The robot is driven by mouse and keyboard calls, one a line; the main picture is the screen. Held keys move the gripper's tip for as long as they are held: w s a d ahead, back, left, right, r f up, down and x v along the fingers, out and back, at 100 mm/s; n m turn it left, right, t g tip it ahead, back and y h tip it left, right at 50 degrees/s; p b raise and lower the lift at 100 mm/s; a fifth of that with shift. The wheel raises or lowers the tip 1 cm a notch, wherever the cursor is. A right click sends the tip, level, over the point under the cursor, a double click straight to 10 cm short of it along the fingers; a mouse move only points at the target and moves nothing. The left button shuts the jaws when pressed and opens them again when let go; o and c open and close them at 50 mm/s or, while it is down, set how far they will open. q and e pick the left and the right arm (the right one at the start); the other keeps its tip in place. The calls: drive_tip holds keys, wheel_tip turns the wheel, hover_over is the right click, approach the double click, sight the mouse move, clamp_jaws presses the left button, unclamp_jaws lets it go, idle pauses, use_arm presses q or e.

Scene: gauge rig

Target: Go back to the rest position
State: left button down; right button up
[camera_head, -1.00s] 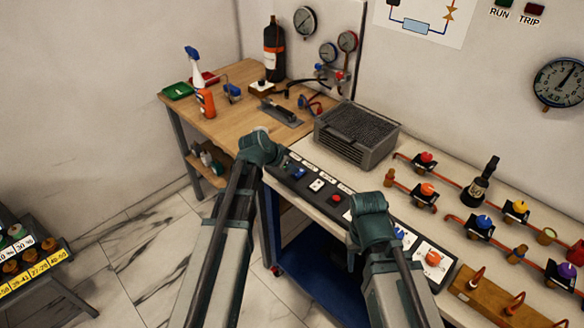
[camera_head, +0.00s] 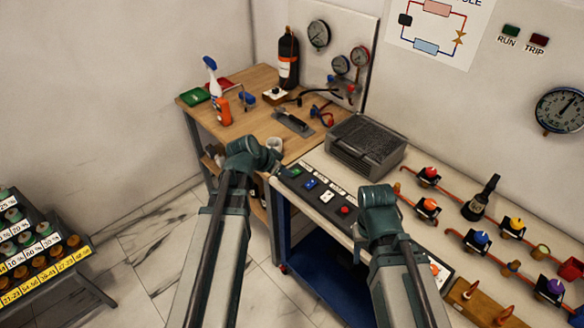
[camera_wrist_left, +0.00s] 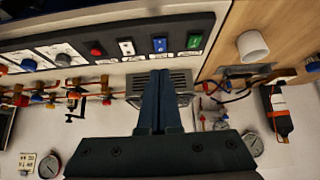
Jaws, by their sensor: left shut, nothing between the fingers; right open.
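My left gripper (camera_head: 262,158) is over the near corner of the wooden bench, close to the control panel's left end. In the left wrist view its two fingers (camera_wrist_left: 160,95) are together with nothing between them. My right gripper (camera_head: 378,208) is over the control panel (camera_head: 322,196), further right. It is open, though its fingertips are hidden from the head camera. Both arms reach forward from the bottom of the head view, and no object is seen in either gripper.
The wooden bench (camera_head: 258,122) holds a spray bottle (camera_head: 213,80), a dark bottle and tools. A grey vented box (camera_head: 365,145) stands behind the panel. Valves and pipes line the right counter. A rack of labelled parts (camera_head: 38,250) stands at left; the floor between is clear.

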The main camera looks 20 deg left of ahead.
idle(0.4)
use_arm(q)
drive_tip(key=s+d+f+n+g+y, duration=0.1)
drive_tip(key=s+d+f+g+y, duration=0.1)
drive_tip(key=s+d, duration=0.5)
drive_tip(key=s+d+f+n+g+y, duration=0.1)
drive_tip(key=s+d+f+g+y, duration=0.1)
drive_tip(key=s+d+g, duration=0.3)
drive_tip(key=s+d+y, duration=0.1)
drive_tip(key=s+d, duration=0.2)
drive_tip(key=s, duration=0.3)
drive_tip(key=shift+s+d+f, duration=0.3)
drive_tip(key=shift+s, duration=0.05)
drive_tip(key=shift+w, duration=0.1)
idle(1.0)
